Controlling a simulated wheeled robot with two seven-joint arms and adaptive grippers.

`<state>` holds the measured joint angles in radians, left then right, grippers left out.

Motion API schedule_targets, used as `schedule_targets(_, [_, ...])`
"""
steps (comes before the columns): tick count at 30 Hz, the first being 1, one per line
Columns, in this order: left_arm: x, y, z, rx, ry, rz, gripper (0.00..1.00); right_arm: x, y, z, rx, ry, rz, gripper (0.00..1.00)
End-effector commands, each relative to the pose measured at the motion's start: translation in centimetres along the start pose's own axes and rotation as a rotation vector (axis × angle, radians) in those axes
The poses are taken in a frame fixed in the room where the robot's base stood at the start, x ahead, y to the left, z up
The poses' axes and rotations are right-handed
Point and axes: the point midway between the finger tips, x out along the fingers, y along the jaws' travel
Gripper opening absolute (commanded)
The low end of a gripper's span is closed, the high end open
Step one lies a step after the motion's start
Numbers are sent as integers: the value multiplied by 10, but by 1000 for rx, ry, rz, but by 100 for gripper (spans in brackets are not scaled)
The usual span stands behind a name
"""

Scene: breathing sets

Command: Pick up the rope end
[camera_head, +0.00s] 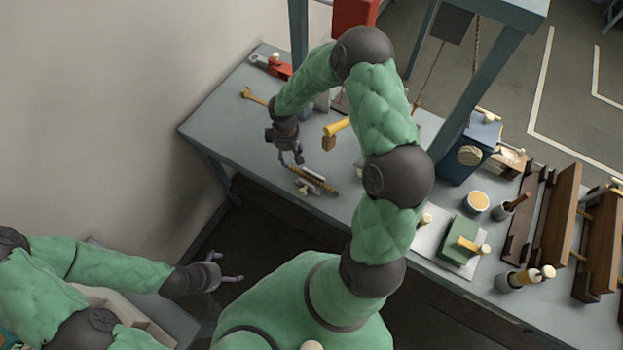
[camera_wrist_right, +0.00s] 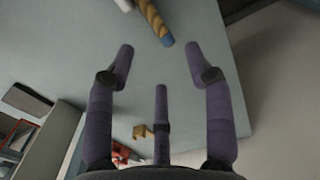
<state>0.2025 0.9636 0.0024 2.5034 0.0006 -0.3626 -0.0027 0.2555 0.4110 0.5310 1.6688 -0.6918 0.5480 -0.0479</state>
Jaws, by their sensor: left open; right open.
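A short twisted tan rope end (camera_head: 322,184) lies on the grey bench near its front edge. In the right wrist view the rope (camera_wrist_right: 152,18) shows at the top, with a blue tip (camera_wrist_right: 167,41). My right gripper (camera_head: 291,160) hangs over the bench, just behind and left of the rope. In the wrist view its spread fingers (camera_wrist_right: 158,58) are empty, and the blue tip is just beyond them. A pale piece lies beside the rope. My left gripper (camera_head: 232,269) is open and empty, off the bench at the lower left.
A yellow-handled tool (camera_head: 338,126) lies right of my right gripper. A wooden tool (camera_head: 254,95) and a red-handled tool (camera_head: 279,70) lie at the bench's far left. A blue box (camera_head: 470,150) and wooden racks (camera_head: 556,215) stand right. My right arm hides part of the bench.

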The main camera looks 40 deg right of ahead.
Motion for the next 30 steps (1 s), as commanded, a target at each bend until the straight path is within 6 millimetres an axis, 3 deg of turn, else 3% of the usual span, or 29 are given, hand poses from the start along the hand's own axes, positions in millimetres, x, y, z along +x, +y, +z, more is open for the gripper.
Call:
schedule_targets(8, [-1, 0, 0, 0, 0, 0, 100, 20, 0, 1, 0, -1, -1, 53])
schedule_targets(18, [-4, 2, 0, 0, 0, 0, 100, 63, 0, 3, 0, 0, -1, 53])
schedule_targets(27, [-4, 2, 0, 0, 0, 0, 100, 67, 0, 3, 0, 1, 0, 53])
schedule_targets(30, [-4, 2, 0, 0, 0, 0, 100, 67, 0, 3, 0, 1, 0, 28])
